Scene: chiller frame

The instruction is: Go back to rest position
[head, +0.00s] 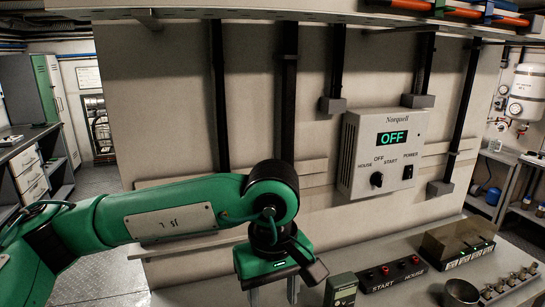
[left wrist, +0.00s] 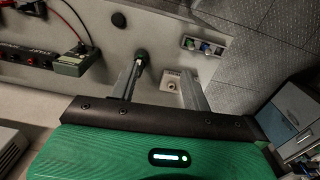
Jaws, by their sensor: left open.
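My left arm comes in from the left in the head view. Its green and black left gripper (head: 273,293) points down in front of the wall, above the bench at the bottom of the picture. Its two metal fingers are apart with nothing between them; the tips are cut off by the frame edge. The left wrist view also shows the spread fingers of the left gripper (left wrist: 163,85). The right gripper is not in view.
A grey control box (head: 382,150) reading OFF, with a black knob (head: 377,179), is on the wall. A START/HOUSE panel (head: 392,275), a small meter (head: 341,290) and a clear-lidded box (head: 458,245) are at the lower right. Grey floor (head: 105,270) is open at left.

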